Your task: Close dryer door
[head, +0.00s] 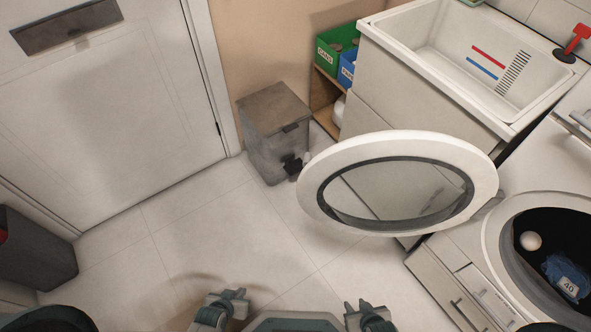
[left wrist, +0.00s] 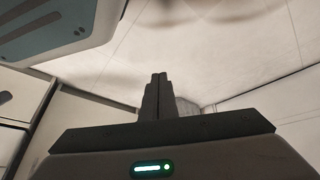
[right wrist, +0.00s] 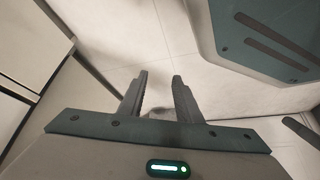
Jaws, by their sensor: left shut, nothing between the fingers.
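The dryer (head: 455,243) stands at the right edge of the head view. Its round white door (head: 312,190) with a glass middle is swung wide open to the left of the drum opening. A white ball (head: 530,240) and a blue item marked 40 (head: 566,277) lie in the dark drum. My left gripper (head: 233,294) is low in the head view, away from the door, and its fingers (left wrist: 157,97) are together and empty. My right gripper (head: 366,306) is below the door, apart from it, and its fingers (right wrist: 160,95) are spread and empty.
A white sink (head: 400,32) stands behind the door. A grey pedal bin (head: 275,125) and green (head: 330,55) and blue (head: 347,70) boxes are against the back wall. A dark bin (head: 35,255) is at the left. The tiled floor (head: 190,240) between is clear.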

